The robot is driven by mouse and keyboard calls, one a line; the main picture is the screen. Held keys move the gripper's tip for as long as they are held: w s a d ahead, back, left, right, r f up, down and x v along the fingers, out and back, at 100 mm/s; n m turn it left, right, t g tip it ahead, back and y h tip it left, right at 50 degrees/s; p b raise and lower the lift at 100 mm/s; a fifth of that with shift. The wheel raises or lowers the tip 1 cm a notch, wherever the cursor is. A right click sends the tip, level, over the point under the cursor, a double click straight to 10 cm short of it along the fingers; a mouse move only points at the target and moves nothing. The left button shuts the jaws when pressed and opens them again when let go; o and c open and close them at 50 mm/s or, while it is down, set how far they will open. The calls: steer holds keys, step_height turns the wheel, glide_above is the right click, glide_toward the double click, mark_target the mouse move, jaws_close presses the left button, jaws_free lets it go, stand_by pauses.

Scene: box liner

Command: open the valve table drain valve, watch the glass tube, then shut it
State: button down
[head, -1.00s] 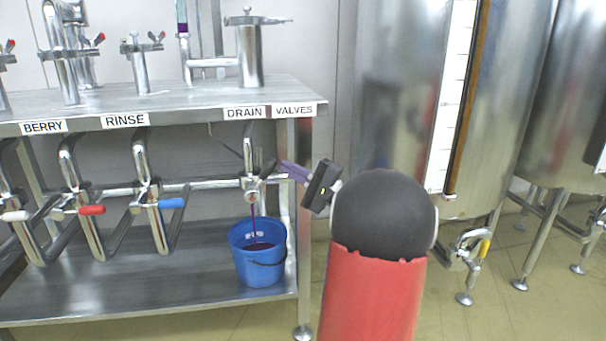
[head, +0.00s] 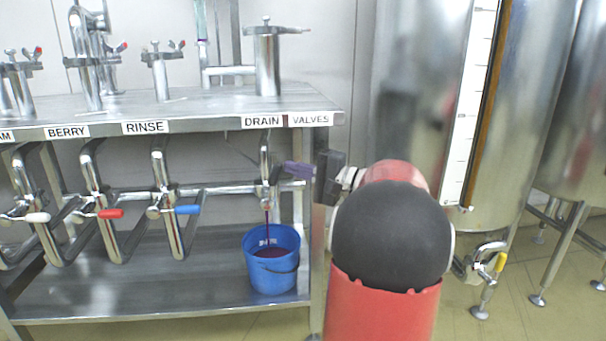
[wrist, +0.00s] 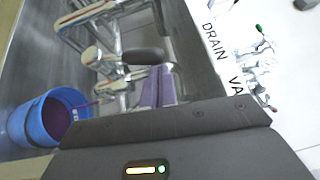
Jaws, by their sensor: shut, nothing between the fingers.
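The drain valve (head: 266,192) hangs under the table edge below the DRAIN label (head: 262,121). A thin dark purple stream falls from its outlet into a blue bucket (head: 272,278) on the lower shelf. The glass tube (head: 200,22) stands above the tabletop; it looks mostly pale, with a little purple near its bottom. My gripper (head: 287,168), with purple fingers, is shut and empty just right of the valve. In the wrist view the fingers (wrist: 158,88) are beside the valve's dark handle (wrist: 143,56); I cannot tell whether they touch. The bucket (wrist: 35,122) is at the left there.
Valves with blue (head: 187,209), red (head: 110,214) and white (head: 37,217) handles line the rack to the left. A steel tank (head: 420,90) with a scale strip and a yellow-handled valve (head: 500,261) stands to the right. The lower shelf left of the bucket is clear.

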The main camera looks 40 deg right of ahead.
steer(key=shift+w+a+r+n+g+h, duration=0.2)
steer(key=shift+w+a+r+n+g, duration=0.2)
steer(key=shift+a+g, duration=0.15)
steer(key=shift+w+a+r+n+g+h, duration=0.25)
steer(key=shift+a+r+n+g, duration=0.1)
steer(key=shift+a+g, duration=0.15)
steer(key=shift+d, duration=0.15)
